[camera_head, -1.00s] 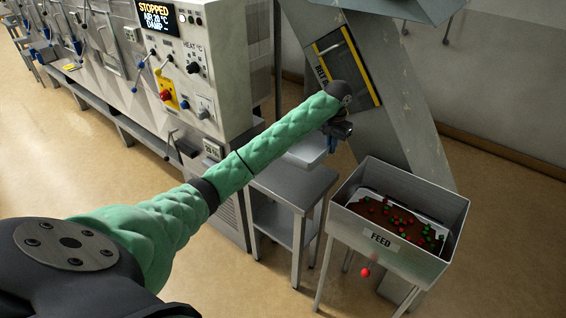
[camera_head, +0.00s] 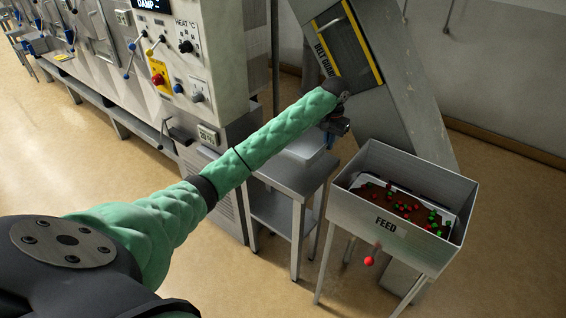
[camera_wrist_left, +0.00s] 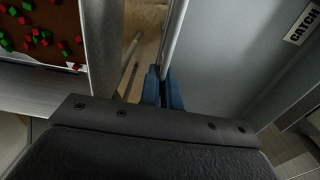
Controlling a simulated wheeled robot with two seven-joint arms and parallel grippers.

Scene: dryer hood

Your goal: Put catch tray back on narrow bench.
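The catch tray (camera_head: 306,146) is a pale grey metal tray at the narrow bench (camera_head: 291,178), partly hidden behind my left arm in the head view. I cannot tell whether it rests on the bench top or is held just above it. In the left wrist view a grey wall of the tray (camera_wrist_left: 235,50) carries a CATCH label. My left gripper (camera_head: 330,139) is at the tray's far right side. Its blue fingers (camera_wrist_left: 162,88) are close together at the tray's rim and look shut on it. My right gripper is not in view.
A FEED hopper (camera_head: 358,205) with red and green pieces stands right of the bench, close to my left gripper. A sloping chute with a belt guard (camera_head: 347,45) rises behind. The dryer's control panel (camera_head: 178,60) is left of the bench. Floor in front is clear.

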